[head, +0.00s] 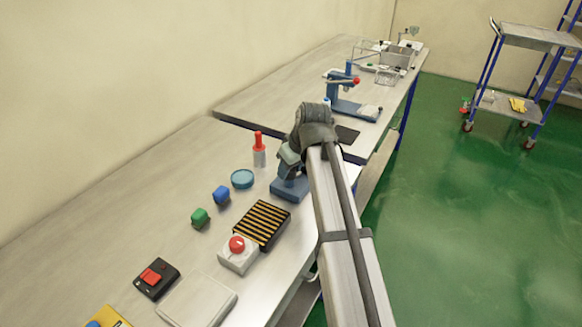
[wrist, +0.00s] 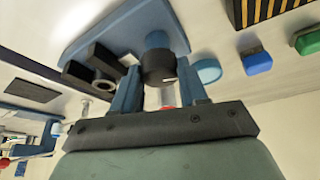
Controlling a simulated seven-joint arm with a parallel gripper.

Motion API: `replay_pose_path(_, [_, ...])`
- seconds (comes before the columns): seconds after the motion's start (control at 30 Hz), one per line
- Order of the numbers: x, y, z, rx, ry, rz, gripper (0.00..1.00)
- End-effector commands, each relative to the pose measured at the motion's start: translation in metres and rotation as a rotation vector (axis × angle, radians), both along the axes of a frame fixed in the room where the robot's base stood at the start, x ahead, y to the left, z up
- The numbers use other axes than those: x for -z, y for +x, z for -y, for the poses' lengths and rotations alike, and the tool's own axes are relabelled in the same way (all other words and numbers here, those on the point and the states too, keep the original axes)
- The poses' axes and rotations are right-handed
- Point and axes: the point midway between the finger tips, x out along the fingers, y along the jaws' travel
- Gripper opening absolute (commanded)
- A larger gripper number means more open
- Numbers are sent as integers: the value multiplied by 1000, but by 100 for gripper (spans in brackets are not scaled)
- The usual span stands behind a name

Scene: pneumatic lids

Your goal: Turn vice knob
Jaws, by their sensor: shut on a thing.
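The blue vice (head: 289,190) stands on the bench, partly hidden behind my arm in the head view. In the wrist view, its blue base (wrist: 112,35) fills the upper left. The black round vice knob (wrist: 157,68) is in front of a blue cylinder. My gripper (wrist: 158,72) has a blue finger on each side of the knob and is shut on it. In the head view, my gripper (head: 290,160) is just above the vice, and its fingers are hard to make out. The knob cannot be seen clearly there.
A red-topped bottle (head: 259,150), a round blue dish (head: 242,179), and blue (head: 221,196) and green (head: 200,218) blocks stand left of the vice. A striped black box (head: 262,224) and a red button box (head: 238,254) are in front. A blue press (head: 350,95) stands behind.

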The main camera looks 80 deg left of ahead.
Motion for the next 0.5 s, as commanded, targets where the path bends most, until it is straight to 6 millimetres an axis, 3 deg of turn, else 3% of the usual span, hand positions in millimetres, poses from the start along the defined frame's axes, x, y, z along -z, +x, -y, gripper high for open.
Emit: replay_pose_path(0.5, [0,-4,1,490,-1,0,12])
